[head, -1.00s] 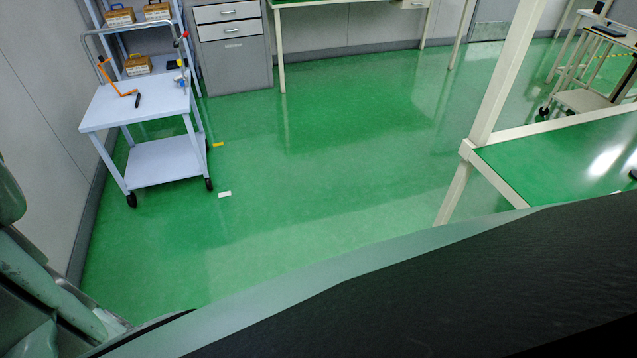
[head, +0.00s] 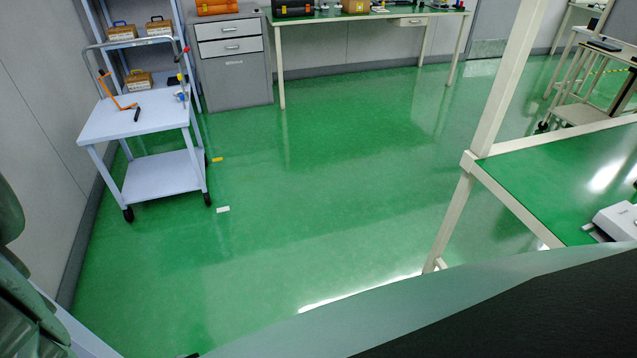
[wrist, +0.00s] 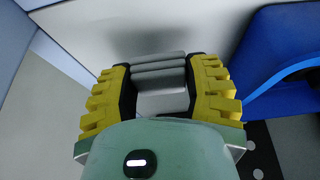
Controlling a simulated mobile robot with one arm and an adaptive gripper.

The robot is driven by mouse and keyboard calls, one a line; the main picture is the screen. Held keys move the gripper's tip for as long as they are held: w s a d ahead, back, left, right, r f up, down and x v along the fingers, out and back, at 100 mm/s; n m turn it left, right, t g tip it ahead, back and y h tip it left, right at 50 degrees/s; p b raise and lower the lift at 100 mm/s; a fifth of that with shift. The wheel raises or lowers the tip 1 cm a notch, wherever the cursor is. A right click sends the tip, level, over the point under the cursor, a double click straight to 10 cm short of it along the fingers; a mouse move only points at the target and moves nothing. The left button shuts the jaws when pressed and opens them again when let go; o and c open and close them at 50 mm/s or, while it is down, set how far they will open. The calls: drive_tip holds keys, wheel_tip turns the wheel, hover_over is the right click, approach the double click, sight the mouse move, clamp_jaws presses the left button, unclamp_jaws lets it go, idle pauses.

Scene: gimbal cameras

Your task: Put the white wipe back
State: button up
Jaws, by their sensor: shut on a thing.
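In the wrist view, my gripper (wrist: 160,90) has two yellow ribbed fingers with black inner pads. It is shut on the white wipe (wrist: 161,70), which looks pale grey here and is folded in several layers. The wipe spans the gap between the fingers, and its lower part is hidden by the green gripper housing. A pale flat surface lies beyond it; I cannot tell whether the wipe touches it. Neither my gripper nor the wipe can be made out in the head view.
In the wrist view, a blue object (wrist: 262,60) stands close right of my gripper, and a pale panel edge is at left. In the head view, a white cart (head: 130,121) stands left, a green bench (head: 560,170) right. The green floor between is mostly clear.

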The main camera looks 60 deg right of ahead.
wheel_tip(320, 180, down, 2)
drive_tip(key=shift+s+f+p, duration=0.15)
drive_tip(key=shift+p, duration=0.3)
drive_tip(key=shift+f, duration=0.4)
drive_tip(key=shift+f, duration=0.15)
drive_tip(key=o, duration=1)
drive_tip(key=shift+d+r, duration=0.2)
drive_tip(key=shift+r, duration=0.4)
drive_tip(key=shift+p+v, duration=2.4)
drive_tip(key=shift+v, duration=3.15)
